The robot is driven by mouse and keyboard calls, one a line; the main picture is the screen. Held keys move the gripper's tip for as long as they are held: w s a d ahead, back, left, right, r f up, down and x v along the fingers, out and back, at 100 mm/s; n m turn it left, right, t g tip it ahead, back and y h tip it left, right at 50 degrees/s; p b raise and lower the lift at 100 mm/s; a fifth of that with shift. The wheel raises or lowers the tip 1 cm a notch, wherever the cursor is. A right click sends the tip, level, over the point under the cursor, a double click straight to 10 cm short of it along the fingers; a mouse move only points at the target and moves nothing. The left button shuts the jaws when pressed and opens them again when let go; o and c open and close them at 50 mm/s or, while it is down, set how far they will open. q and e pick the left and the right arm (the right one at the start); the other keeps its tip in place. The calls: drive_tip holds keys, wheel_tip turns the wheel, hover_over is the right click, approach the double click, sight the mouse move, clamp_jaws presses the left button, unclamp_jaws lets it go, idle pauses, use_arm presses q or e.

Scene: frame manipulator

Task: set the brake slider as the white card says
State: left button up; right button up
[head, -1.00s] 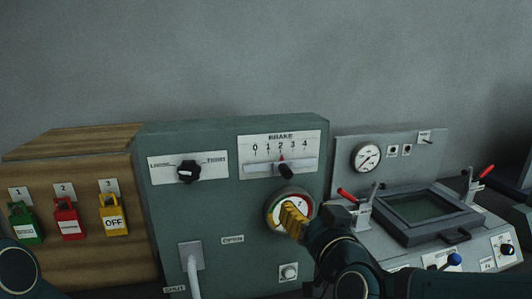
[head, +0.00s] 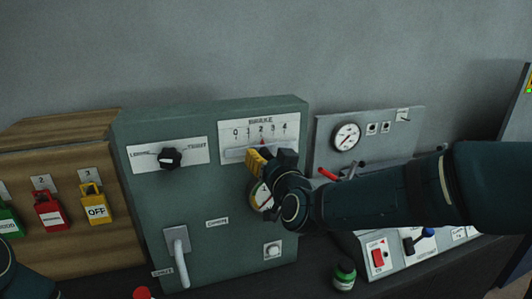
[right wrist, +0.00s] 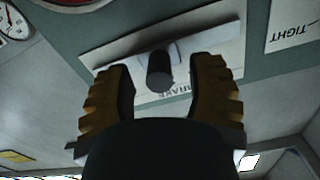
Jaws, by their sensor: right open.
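The brake slider's white scale plate (head: 285,128), marked 0 to 4, is on the green cabinet. Its red pointer (head: 263,141) stands at about 2. My right gripper (head: 262,161) is in front of the slider and hides its knob in the head view. In the right wrist view the dark slider knob (right wrist: 160,70) is between the two yellow-brown fingers of my open right gripper (right wrist: 160,88), with gaps on both sides. My left gripper is not in view. I cannot identify the white card with the setting.
A black rotary knob (head: 170,158) is left of the slider. A round gauge (head: 259,195) below it is partly hidden by my right gripper. Padlocks, including a yellow one (head: 95,207), hang on the wooden box at left. A grey console (head: 378,125) stands at right.

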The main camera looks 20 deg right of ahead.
drive_tip(key=shift+w, duration=0.95)
